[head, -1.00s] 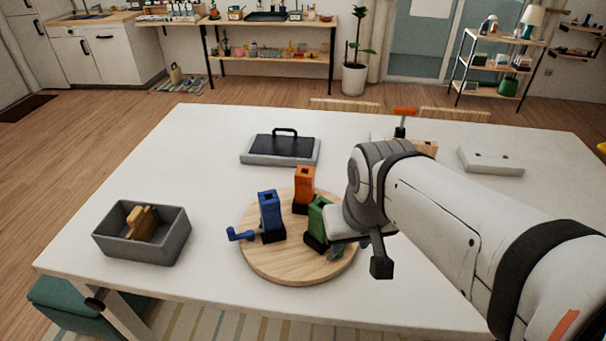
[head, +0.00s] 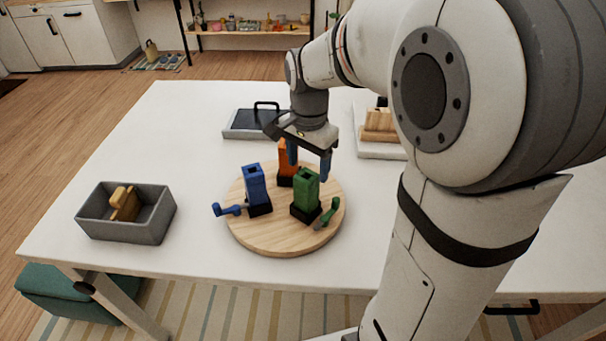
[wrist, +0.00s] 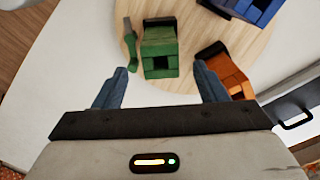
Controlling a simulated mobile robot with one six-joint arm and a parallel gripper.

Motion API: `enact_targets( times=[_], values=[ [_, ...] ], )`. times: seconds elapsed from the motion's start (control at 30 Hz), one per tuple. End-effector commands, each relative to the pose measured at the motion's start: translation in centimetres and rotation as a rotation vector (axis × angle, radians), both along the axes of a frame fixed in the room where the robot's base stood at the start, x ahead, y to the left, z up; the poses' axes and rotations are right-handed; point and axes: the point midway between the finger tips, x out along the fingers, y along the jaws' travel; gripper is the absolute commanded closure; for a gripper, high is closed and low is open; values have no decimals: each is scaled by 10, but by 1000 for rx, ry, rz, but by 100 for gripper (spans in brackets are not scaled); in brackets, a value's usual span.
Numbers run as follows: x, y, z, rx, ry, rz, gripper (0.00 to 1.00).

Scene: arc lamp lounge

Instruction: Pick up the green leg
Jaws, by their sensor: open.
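A green block with a square hole in its top (head: 306,193) stands upright on a black foot on the round wooden board (head: 285,240). A small green leg-like piece (head: 329,213) is beside it on the right, near the board's edge. In the wrist view the green block (wrist: 160,50) is just beyond the fingertips, and the small green piece (wrist: 131,45) is left of it. My gripper (head: 309,166) is open and empty, above and behind the green block in the head view. Its blue fingers also show in the wrist view (wrist: 160,78). The gripper partly hides the orange block (head: 286,172).
A blue block (head: 256,188) with a small blue piece (head: 228,210) stands left on the board. A grey bin (head: 150,228) with a tan piece is at the left. A dark-topped tray (head: 240,124) is behind. The table's (head: 150,140) back left is clear.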

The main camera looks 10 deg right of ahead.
Motion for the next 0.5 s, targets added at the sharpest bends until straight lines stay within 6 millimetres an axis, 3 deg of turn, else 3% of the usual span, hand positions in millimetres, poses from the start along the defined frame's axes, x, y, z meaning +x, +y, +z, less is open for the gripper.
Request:
enact_targets(
  times=[0.5],
  values=[
    [-5,2,-66,0,3,0,35]
  ],
)
